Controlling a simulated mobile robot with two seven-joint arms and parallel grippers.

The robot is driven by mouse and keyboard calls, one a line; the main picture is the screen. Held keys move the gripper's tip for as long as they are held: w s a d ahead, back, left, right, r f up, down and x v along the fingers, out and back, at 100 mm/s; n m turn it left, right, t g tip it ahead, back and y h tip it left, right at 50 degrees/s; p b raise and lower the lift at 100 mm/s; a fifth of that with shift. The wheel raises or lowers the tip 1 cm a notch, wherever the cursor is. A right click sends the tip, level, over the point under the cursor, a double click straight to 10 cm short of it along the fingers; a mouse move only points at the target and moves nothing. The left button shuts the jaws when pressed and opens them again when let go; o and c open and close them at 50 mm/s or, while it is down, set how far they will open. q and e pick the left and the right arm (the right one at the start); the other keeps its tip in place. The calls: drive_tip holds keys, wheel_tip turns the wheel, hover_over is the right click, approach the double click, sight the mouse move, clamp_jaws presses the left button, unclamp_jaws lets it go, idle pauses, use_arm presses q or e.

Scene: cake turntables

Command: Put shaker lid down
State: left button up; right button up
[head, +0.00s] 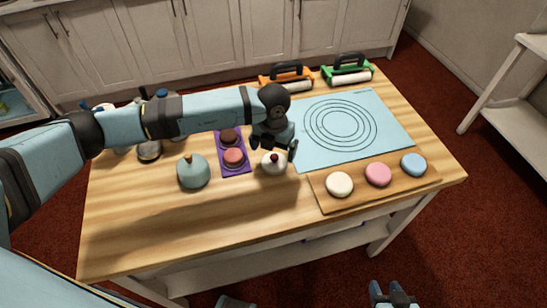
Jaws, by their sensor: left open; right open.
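My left gripper (273,148) is open, pointing down over the table. Just below its fingers is a small round white thing with a red top (274,163); I cannot tell whether they touch. A teal, dome-shaped thing with a small knob (194,172) stands to the left. A dark, round-ended item (149,151) is partly hidden by my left arm among items at the table's back left. I cannot tell which of these, if any, is the shaker lid. My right gripper (394,290) is open and empty, low in front of the table.
A purple tray (237,171) holds two round brown and reddish cakes. The wooden table's (170,235) front left is clear.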

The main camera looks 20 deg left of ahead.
sight(273, 158)
use_arm(q)
wheel_tip(273, 158, up, 6)
drive_tip(key=shift+r, duration=0.2)
idle(0.5)
